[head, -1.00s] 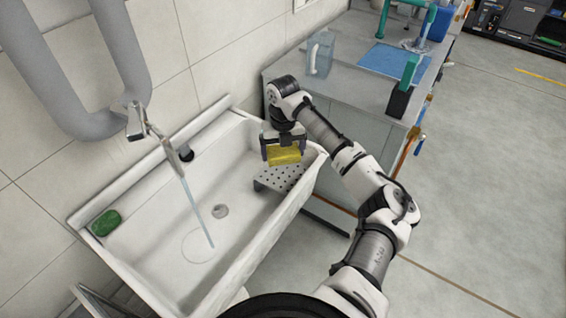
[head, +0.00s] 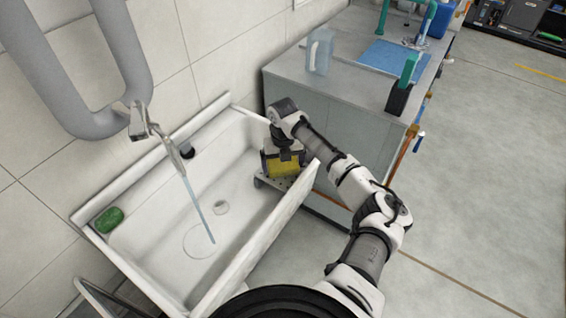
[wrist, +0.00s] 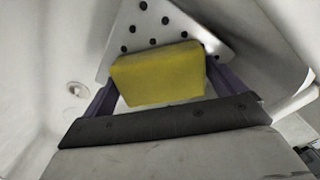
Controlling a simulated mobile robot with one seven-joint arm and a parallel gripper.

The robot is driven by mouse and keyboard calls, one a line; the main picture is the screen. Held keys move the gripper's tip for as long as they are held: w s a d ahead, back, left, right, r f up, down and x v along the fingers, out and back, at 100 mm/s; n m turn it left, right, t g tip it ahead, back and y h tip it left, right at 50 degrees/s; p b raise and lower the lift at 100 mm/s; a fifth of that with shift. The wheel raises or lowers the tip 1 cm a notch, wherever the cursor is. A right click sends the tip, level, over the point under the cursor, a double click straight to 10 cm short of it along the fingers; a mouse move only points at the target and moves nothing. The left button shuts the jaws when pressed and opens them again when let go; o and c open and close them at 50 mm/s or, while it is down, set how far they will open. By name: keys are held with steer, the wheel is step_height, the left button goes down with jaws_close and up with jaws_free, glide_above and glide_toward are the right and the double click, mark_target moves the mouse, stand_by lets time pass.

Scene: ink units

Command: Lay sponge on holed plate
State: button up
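The yellow sponge (head: 281,164) is between the fingers of my gripper (head: 283,160), which appears shut on it from both sides. In the wrist view the sponge (wrist: 158,74) sits between the two dark fingers (wrist: 158,88). The holed plate (head: 262,181) is at the right end of the sink, mostly hidden by the sponge and gripper. In the wrist view the plate (wrist: 150,22) lies just behind the sponge, grey with several dark holes. I cannot tell whether the sponge touches it.
The white sink (head: 160,262) has a raised front rim beside my arm. Water runs from the tap (head: 150,125) into it. A green scrubber (head: 108,220) lies on its left corner. A counter (head: 335,90) with a clear jug (head: 319,52) stands to the right.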

steer(key=shift+o, duration=0.2)
steer(key=shift+r, duration=0.1)
step_height(320, 180, up, 12)
steer(key=b, duration=0.3)
stand_by(1.4)
